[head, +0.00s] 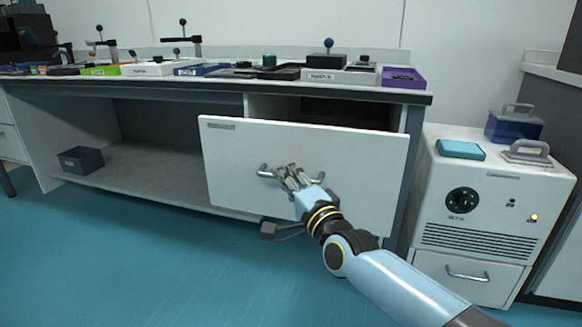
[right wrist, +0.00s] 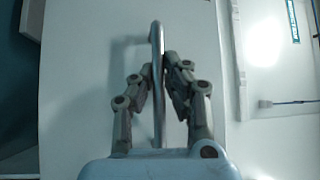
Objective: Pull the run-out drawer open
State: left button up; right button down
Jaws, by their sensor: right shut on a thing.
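The run-out drawer (head: 345,170) has a broad white front with a small label at its upper left. It stands out from the bench, and a dark gap shows above it. Its metal bar handle (head: 265,171) is partly hidden by my right gripper (head: 288,174). In the right wrist view the handle (right wrist: 157,60) runs between the two fingers of the right gripper (right wrist: 165,75), which are closed on it. My left gripper is not in view.
The bench top (head: 220,83) carries trays and small fixtures. A white cabinet (head: 490,205) with a dial stands at the right. A dark bin (head: 81,160) sits on the lower shelf at left. The teal floor (head: 150,270) before the drawer is clear.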

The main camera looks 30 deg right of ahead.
jog(key=s+a, duration=0.5)
jog(key=shift+a+f, duration=0.25)
jog(key=shift+f, duration=0.1)
jog(key=c, duration=1.4)
grip_release()
jog(key=shift+w+d, duration=0.1)
jog(key=s, duration=0.4)
jog(key=s+f, duration=0.1)
jog(key=s, duration=0.3)
jog(key=s+a, duration=0.1)
jog(key=s, duration=0.3)
jog(key=shift+f, duration=0.15)
